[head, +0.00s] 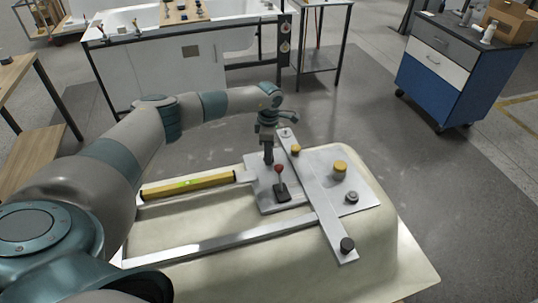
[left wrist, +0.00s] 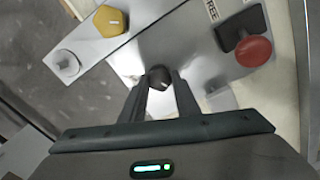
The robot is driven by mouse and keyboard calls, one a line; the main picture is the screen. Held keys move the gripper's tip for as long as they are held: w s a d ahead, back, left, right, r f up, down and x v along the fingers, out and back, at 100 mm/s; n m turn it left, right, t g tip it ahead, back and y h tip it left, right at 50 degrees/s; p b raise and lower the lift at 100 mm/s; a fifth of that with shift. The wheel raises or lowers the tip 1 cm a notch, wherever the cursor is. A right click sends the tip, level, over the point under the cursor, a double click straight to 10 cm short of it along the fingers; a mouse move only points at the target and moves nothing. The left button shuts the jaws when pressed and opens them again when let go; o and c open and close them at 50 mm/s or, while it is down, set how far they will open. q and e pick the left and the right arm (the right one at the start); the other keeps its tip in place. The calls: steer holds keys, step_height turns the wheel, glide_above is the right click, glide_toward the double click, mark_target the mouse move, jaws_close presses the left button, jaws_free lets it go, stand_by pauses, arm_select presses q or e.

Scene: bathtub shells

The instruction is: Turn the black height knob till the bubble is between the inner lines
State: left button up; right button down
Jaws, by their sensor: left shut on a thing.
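My left gripper (head: 268,157) points down at the far edge of the metal plate (head: 262,187). In the left wrist view my left gripper (left wrist: 161,85) is shut on a small dark knob (left wrist: 160,76) with a pale mark on top. In the head view the fingers hide this knob. A yellow spirit level (head: 212,182) lies left of the plate, with a green vial (head: 187,183) in its middle. The bubble and its lines are too small to read. My right gripper is out of view.
A red-balled lever (head: 279,169) stands close to the gripper; its red ball (left wrist: 253,51) also shows in the left wrist view. The pale shell (head: 380,255) lies beneath.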

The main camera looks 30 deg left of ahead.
arm_select(q)
steer(key=o, duration=1)
steer(key=shift+o, duration=0.2)
steer(key=shift+r, duration=0.1)
step_height(320, 180, up, 17)
steer(key=b, duration=0.5)
steer(key=shift+r, duration=0.15)
